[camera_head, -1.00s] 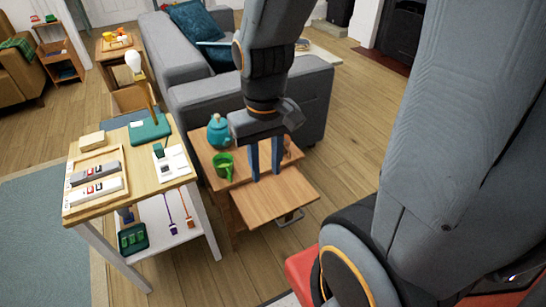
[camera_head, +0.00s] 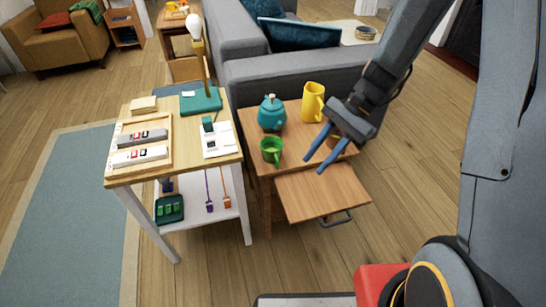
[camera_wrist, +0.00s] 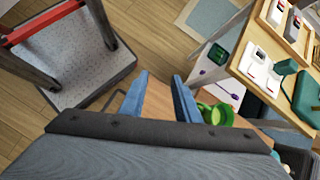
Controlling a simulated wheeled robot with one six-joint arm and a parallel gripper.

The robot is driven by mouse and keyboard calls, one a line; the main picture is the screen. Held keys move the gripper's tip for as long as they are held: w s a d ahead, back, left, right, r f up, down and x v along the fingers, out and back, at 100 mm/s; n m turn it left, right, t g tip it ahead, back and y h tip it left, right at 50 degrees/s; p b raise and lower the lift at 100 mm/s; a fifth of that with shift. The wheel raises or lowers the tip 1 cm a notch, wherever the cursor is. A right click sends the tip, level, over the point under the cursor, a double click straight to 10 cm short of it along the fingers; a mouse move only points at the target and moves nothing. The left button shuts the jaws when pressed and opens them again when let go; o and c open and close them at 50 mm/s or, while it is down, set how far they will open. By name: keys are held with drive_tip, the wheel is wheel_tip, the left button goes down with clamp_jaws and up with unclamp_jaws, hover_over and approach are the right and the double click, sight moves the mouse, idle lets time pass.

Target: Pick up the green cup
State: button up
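The green cup (camera_head: 271,150) stands upright on the low wooden side table (camera_head: 255,140), near its left edge. In the wrist view the cup (camera_wrist: 216,114) shows just right of my fingers, partly hidden by my gripper. My gripper (camera_head: 319,160) has two blue fingers spread apart with nothing between them. It is above the table's right part and its pulled-out drawer, to the right of the cup and apart from it. The fingers also show parted in the wrist view (camera_wrist: 160,88).
A teal teapot (camera_head: 271,113) stands behind the cup, and a yellow pitcher (camera_head: 313,101) stands behind my gripper. A taller table (camera_head: 180,170) with trays and a lamp is close on the left. The grey sofa (camera_head: 300,75) is behind.

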sight(277, 169)
drive_tip(key=w+a+f+m+y+b, duration=0.1)
drive_tip(key=w+f+m+y, duration=0.1)
drive_tip(key=w+f, duration=0.2)
drive_tip(key=w+a+f+m+t+y+b, duration=0.1)
drive_tip(key=w+f+m+y, duration=0.1)
drive_tip(key=w+f+m, duration=0.1)
drive_tip(key=w+a+f+m+t+y+b, duration=0.1)
drive_tip(key=w+f+m+y, duration=0.1)
drive_tip(key=w+f, duration=0.3)
drive_tip(key=shift+w+a+f+m+y, duration=0.1)
drive_tip(key=shift+w+f+m+y, duration=0.2)
drive_tip(key=shift+w+f+y, duration=0.1)
drive_tip(key=shift+a+f, duration=0.15)
drive_tip(key=shift+x, duration=1.15)
drive_tip(key=x, duration=0.5)
drive_tip(key=shift+s, duration=0.25)
clamp_jaws()
